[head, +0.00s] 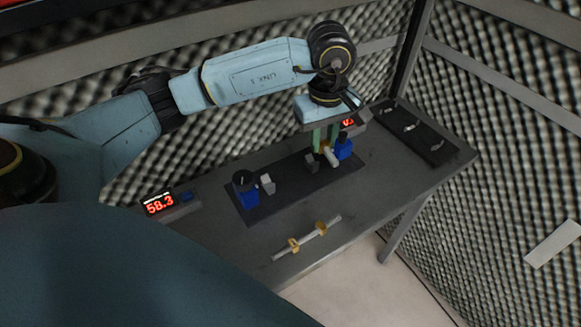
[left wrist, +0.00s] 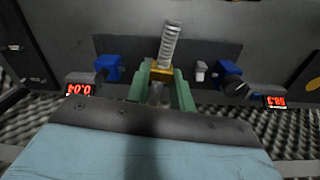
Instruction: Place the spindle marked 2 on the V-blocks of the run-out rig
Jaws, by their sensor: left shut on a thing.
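My left gripper (head: 326,150) has its green fingers shut on a spindle (head: 332,158) with a gold collar and a pale metal shaft. In the left wrist view the held spindle (left wrist: 170,45) extends away from between the fingers (left wrist: 160,88). No number on it is legible. The run-out rig's dark base plate (head: 290,194) lies below, with a pale V-block (head: 267,184) toward its left end and a dark grey block (head: 311,163) close beside the held spindle. I cannot tell whether the spindle touches the rig. A second spindle (head: 320,228) with gold collars lies near the table's front edge. My right gripper is out of view.
Blue units (head: 248,194) (head: 343,148) stand at both ends of the plate. A red display reading 58.3 (head: 160,205) stands at left; another display (head: 348,123) is behind the gripper. A dark mat (head: 428,144) with several small pale parts lies at right. Foam walls enclose the table.

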